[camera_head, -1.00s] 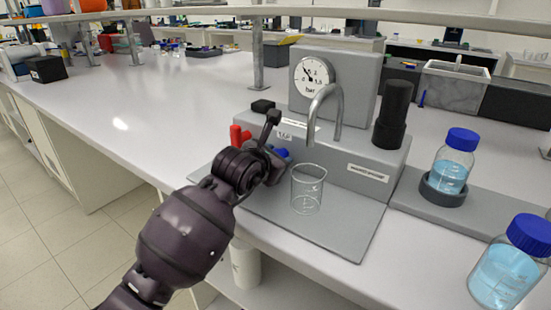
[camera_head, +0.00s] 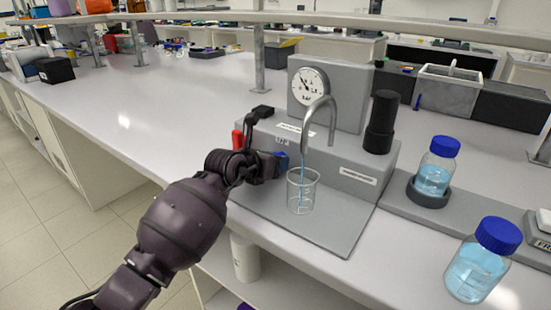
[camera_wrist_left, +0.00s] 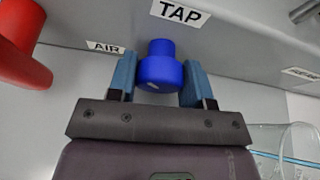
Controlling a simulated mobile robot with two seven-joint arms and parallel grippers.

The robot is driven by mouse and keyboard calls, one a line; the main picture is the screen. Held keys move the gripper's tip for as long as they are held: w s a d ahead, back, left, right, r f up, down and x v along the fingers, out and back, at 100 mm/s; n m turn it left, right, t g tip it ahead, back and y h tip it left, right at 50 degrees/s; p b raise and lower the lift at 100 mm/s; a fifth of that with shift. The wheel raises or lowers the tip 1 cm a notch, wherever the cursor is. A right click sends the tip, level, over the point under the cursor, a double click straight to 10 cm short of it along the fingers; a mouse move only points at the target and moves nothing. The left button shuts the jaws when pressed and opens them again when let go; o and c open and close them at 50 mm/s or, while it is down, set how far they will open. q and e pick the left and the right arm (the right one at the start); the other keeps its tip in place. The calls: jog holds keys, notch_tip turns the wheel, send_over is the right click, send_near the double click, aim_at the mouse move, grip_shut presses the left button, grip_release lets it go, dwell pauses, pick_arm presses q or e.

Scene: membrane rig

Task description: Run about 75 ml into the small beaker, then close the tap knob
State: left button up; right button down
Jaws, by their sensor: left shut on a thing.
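My left gripper (camera_wrist_left: 160,85) is shut on the blue tap knob (camera_wrist_left: 158,68), with one finger on each side of it, under the TAP label (camera_wrist_left: 180,12). In the head view the gripper (camera_head: 278,164) is at the front of the grey rig (camera_head: 350,160), left of the beaker. A thin blue stream runs from the curved metal spout (camera_head: 320,105) into the small glass beaker (camera_head: 302,192), which stands upright on the grey base plate. The liquid level is too small to read. The beaker's edge (camera_wrist_left: 290,150) shows in the wrist view. My right gripper is not in view.
A red knob (camera_wrist_left: 18,45) sits left of the tap, by the AIR label. A pressure gauge (camera_head: 308,86) and a black cylinder (camera_head: 381,122) stand on the rig. Two blue-capped bottles (camera_head: 434,168) (camera_head: 480,262) stand on the right.

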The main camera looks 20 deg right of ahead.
pick_arm(q)
jog(key=shift+n+g+h+p, duration=0.3)
jog(key=shift+n+g+p, duration=0.1)
jog(key=shift+n, duration=0.2)
jog(key=shift+f, duration=0.1)
jog(key=o, duration=0.7)
jog(key=shift+c, duration=0.2)
